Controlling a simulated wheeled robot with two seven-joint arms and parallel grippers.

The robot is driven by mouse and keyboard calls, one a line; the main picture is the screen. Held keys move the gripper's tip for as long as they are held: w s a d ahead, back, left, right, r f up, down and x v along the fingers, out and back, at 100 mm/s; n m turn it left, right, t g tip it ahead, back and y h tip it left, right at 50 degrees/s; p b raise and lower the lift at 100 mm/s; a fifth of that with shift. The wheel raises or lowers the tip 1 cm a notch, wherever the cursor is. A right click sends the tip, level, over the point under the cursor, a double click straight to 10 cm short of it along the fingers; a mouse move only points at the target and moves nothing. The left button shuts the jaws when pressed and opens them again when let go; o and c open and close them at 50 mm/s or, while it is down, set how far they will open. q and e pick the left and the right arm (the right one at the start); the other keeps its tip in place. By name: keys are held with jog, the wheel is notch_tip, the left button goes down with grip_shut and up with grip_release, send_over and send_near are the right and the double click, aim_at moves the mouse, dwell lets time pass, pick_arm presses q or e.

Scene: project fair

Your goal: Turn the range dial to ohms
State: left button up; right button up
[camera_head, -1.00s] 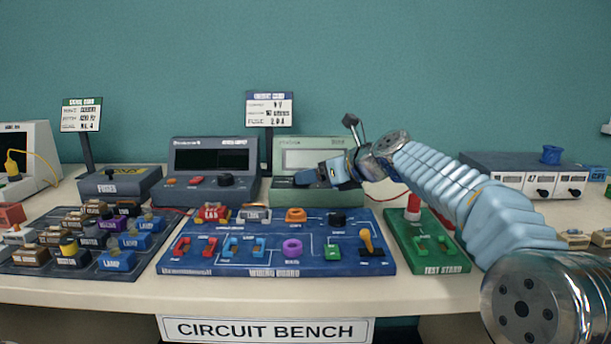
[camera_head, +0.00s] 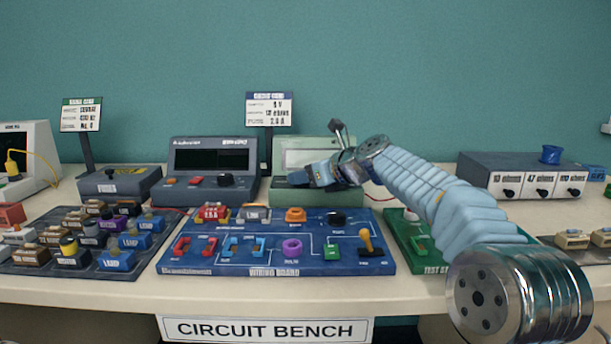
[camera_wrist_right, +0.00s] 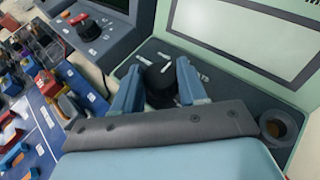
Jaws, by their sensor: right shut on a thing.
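The pale green meter (camera_head: 283,146) stands at the back of the bench with a blank light screen. Its black range dial (camera_wrist_right: 160,84) sits below the screen in the right wrist view, with small white marks around it. My right gripper (camera_wrist_right: 159,76) is shut on the dial, one blue finger on each side. In the head view, my right gripper (camera_head: 312,177) covers the meter's lower front, hiding the dial. The marks are too small to read. My left gripper is not in view.
A dark blue-grey bench unit (camera_head: 212,143) with a black knob stands left of the meter. The blue wiring board (camera_head: 215,260) lies in front. My right arm passes over the green test stand (camera_head: 405,235). A sign (camera_head: 269,108) stands behind.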

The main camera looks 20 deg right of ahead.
jog(key=shift+w+d+n+g+y, duration=0.15)
jog(key=shift+n+g+y, duration=0.15)
jog(key=shift+n+y, duration=0.15)
jog(key=shift+w+d+n+g+y, duration=0.1)
jog(key=shift+n+g+y, duration=0.2)
jog(key=shift+n+y, duration=0.15)
jog(key=shift+n+g+y, duration=1)
jog(key=shift+n+y, duration=0.2)
jog(key=shift+n, duration=0.1)
jog(key=shift+s, duration=0.1)
jog(key=o, duration=1)
jog(key=shift+o, duration=0.2)
jog(key=v, duration=1.3)
jog(key=shift+s+d+r, duration=0.2)
jog(key=shift+s+r, duration=0.05)
